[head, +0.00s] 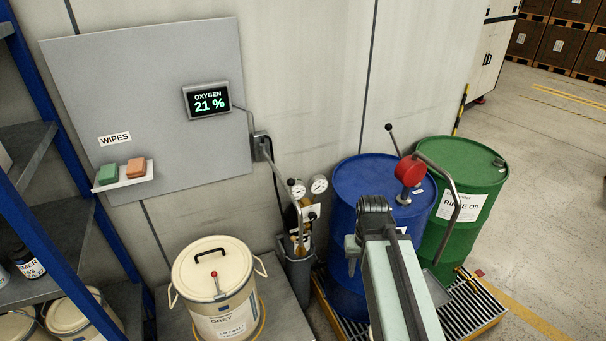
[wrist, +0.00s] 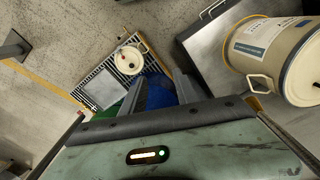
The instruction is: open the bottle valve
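The gas bottle (head: 298,272) stands upright in a grey holder against the wall in the head view. Brass fittings (head: 301,243) and two round gauges (head: 319,184) are at its top; I cannot clearly make out the valve handle. In the head view my gripper (head: 352,262) is right of the bottle, in front of the blue drum, and apart from the bottle. In the wrist view my gripper (wrist: 163,92) shows two grey fingers spread apart with nothing between them. I cannot pick out the bottle in the wrist view.
A blue drum (head: 345,200) with a red pump (head: 408,171) and a green drum (head: 455,220) stand on a grated pallet (head: 470,312). A cream GREY pail (head: 214,275) stands left of the bottle. The oxygen display (head: 207,101) reads 21 %. A blue-framed shelf (head: 60,130) is left.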

